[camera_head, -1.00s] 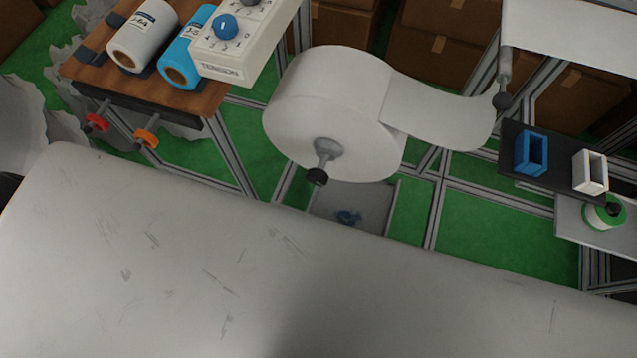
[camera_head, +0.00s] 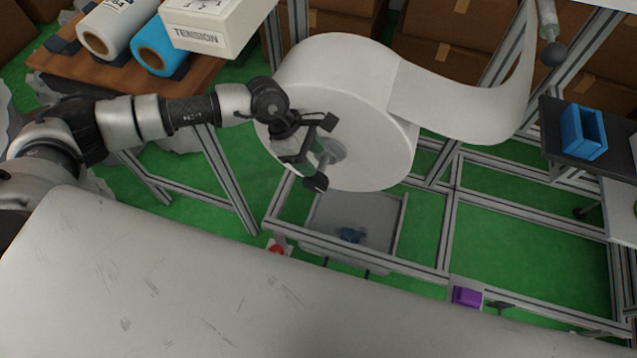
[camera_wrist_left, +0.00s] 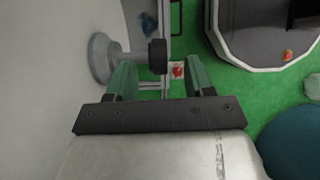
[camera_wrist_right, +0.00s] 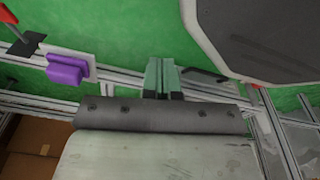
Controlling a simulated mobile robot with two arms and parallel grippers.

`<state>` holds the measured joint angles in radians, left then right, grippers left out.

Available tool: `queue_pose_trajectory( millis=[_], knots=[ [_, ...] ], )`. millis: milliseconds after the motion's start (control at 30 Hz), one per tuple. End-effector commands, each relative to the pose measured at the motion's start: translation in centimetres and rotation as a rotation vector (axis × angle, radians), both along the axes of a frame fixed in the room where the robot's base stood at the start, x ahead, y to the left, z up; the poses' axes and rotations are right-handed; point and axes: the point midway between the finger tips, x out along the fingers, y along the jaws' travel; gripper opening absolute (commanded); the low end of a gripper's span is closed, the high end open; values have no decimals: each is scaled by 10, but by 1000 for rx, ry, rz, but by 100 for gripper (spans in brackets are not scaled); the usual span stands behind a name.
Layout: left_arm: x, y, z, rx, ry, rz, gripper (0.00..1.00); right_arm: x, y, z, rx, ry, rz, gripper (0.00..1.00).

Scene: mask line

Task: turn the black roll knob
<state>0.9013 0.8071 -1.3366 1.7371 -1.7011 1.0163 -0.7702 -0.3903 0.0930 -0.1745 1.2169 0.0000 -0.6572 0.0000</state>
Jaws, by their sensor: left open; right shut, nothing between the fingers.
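The black roll knob (camera_head: 316,184) is at the end of a short grey shaft on the near face of the big white roll (camera_head: 350,85). My left gripper (camera_head: 312,150) is at this face, beside the shaft and knob, and is open. In the left wrist view the black knob (camera_wrist_left: 157,56) appears between the tips of the two green fingers (camera_wrist_left: 160,72), nearer the left finger; contact is unclear. My right gripper (camera_wrist_right: 161,68) shows only in the right wrist view, shut and empty, away from the roll.
A white TENSION box (camera_head: 212,28) and a wooden shelf (camera_head: 200,75) stand left of the roll. A grey tray (camera_head: 380,222) lies below it. A blue holder (camera_head: 583,132) stands at the right. A purple block (camera_head: 466,297) is on the lower frame, also in the right wrist view (camera_wrist_right: 66,72).

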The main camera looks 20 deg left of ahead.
Motion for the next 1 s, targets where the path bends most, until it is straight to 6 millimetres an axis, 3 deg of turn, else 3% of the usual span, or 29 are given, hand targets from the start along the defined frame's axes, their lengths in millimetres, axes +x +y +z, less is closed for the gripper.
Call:
queue_pose_trajectory(
  millis=[67, 167, 700, 1000],
  knots=[
    [4, 17, -4, 79, -17, -30, 53, -2, 0, -5, 0, 0, 0, 0],
    [4, 22, -12, 114, -22, -48, 53, -1, 0, -6, 0, 0, 0, 0],
    [2, -13, -94, 110, -19, -45, 53, 21, 3, 16, 2, -19, -4, 0],
    [2, -18, -105, 109, -21, -44, 53, 24, 4, 21, 2, -20, -4, 0]
  ],
)
